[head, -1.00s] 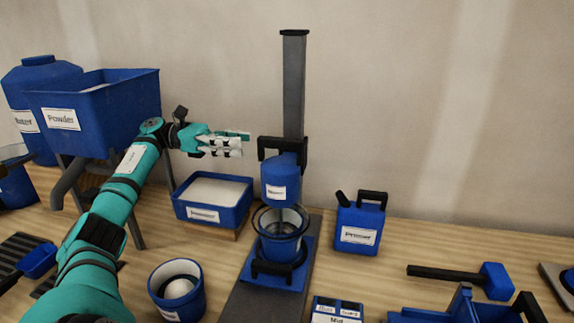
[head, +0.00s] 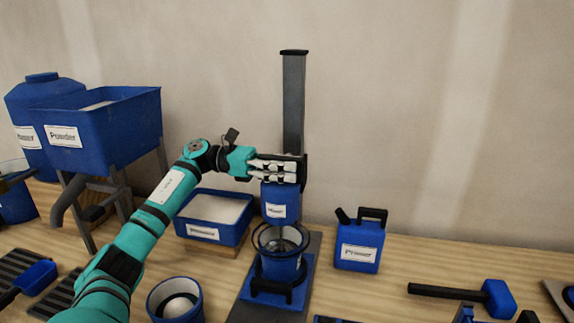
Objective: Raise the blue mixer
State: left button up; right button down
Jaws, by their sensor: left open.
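The blue mixer (head: 280,201) hangs on a grey upright post (head: 293,110), with a black handle (head: 302,168) at its top. Its shaft reaches down into a blue bucket (head: 281,266) on the stand's base. My left gripper (head: 290,171) is at the handle, its fingers pointing right across the top of the mixer. Its jaws are open around or in front of the handle; I cannot tell which. The fingers hide part of the handle. My right gripper is not in view.
A blue primer can (head: 360,241) stands to the right. A blue hopper (head: 104,130) is at the left. The wall above the mixer is clear.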

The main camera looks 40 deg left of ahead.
pick_arm(q)
jog(key=c, duration=0.9)
grip_shut()
